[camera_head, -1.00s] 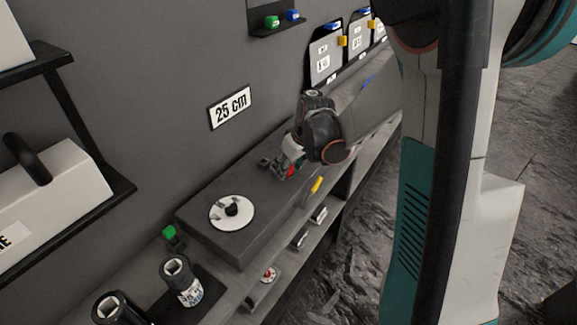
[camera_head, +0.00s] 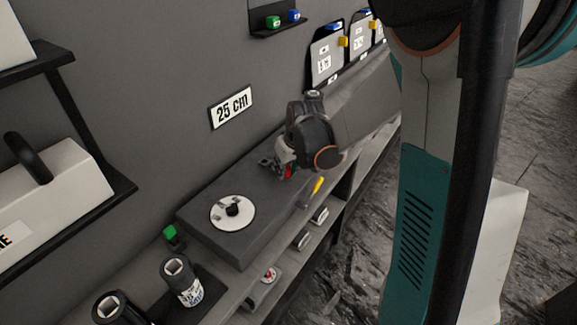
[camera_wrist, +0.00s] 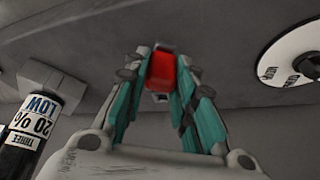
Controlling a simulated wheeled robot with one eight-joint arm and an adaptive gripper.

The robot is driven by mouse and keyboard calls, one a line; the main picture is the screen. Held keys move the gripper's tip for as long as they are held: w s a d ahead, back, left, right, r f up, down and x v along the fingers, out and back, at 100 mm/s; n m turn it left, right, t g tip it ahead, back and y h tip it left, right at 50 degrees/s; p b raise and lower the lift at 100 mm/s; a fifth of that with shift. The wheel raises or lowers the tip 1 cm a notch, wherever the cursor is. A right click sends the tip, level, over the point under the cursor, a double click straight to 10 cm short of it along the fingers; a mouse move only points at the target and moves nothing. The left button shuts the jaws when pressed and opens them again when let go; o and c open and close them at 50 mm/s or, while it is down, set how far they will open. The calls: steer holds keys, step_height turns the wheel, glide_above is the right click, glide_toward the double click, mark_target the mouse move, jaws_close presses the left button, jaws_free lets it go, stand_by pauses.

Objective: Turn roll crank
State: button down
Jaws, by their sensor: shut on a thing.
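My gripper (camera_head: 284,165) is at the far end of the dark box-shaped unit (camera_head: 205,242) on the counter. In the wrist view my gripper (camera_wrist: 163,88) is shut on a red crank handle (camera_wrist: 161,70), which sits between the teal-sided fingers. Only a sliver of red shows in the head view beside the fingers, and the rest of the crank is hidden by my wrist. A white disc (camera_head: 250,214) with a dark hub lies on the near end of the unit. The disc also shows at the upper right of the wrist view (camera_wrist: 272,70).
A yellow-handled tool (camera_head: 317,186) lies at the counter edge by the unit. Dark bottles (camera_head: 181,281) and a green-topped item (camera_head: 170,235) stand nearer. A labelled bottle (camera_wrist: 38,125) is at left in the wrist view. A "25 cm" sign (camera_head: 231,107) hangs on the wall.

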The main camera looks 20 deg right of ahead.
steer(key=shift+w+a+m+h, duration=0.1)
steer(key=shift+a+m+h, duration=0.4)
steer(key=shift+m, duration=0.55)
steer(key=shift+w+a+m+h, duration=0.1)
steer(key=shift+a+m+h, duration=0.2)
steer(key=shift+a+m, duration=0.6)
steer(key=shift+d+m, duration=0.15)
steer(key=shift+m, duration=0.2)
steer(key=c, duration=1.3)
jaws_free()
steer(key=shift+r, duration=0.1)
steer(key=v, duration=1.2)
steer(key=shift+w, duration=0.1)
